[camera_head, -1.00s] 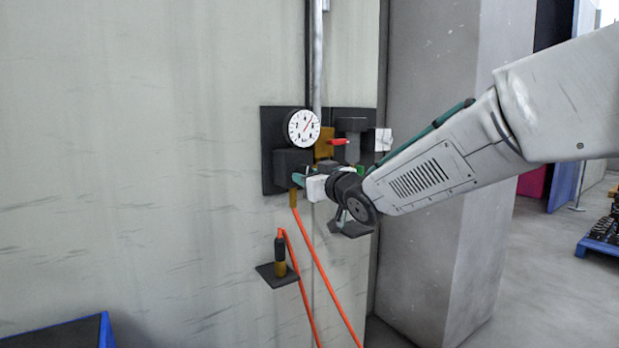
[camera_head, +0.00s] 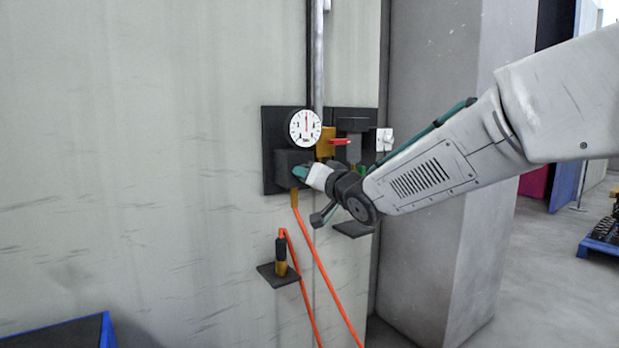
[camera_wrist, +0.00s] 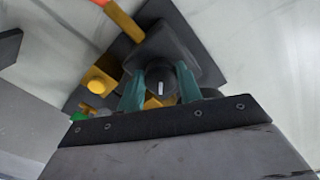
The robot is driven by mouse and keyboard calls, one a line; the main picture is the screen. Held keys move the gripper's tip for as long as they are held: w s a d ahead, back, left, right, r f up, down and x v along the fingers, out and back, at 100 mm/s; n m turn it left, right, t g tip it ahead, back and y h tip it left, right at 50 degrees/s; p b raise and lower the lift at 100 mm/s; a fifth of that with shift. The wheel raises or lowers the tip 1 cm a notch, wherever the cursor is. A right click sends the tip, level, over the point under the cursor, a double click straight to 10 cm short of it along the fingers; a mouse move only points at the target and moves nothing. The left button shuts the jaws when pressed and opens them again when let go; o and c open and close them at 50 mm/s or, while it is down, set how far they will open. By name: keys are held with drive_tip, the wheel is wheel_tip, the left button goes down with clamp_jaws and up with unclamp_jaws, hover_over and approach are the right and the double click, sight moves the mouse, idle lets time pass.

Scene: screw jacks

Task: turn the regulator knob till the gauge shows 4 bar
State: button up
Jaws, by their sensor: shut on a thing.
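The round white gauge (camera_head: 305,128) sits on top of the dark regulator block (camera_head: 287,163) on the wall panel. Its red needle points about straight up; the numerals are too small to read. My gripper (camera_head: 301,172) is at the front of the block, its teal fingers shut on the knob. In the wrist view the dark round knob (camera_wrist: 161,88) with a pale mark on its face lies between the two fingers of my gripper (camera_wrist: 160,90). In the head view the knob is hidden behind the fingers.
A brass fitting with a red lever (camera_head: 339,141) is right of the gauge. An orange hose (camera_head: 318,251) hangs below the block, looping to a plug on a small bracket (camera_head: 279,277). A grey pillar (camera_head: 440,80) stands right of the panel. A blue bin (camera_head: 90,330) is lower left.

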drive_tip(key=shift+f, duration=0.1)
idle(0.3)
drive_tip(key=o, duration=1)
drive_tip(key=v, duration=0.7)
drive_tip(key=shift+s+d, duration=0.2)
drive_tip(key=shift+s, duration=0.15)
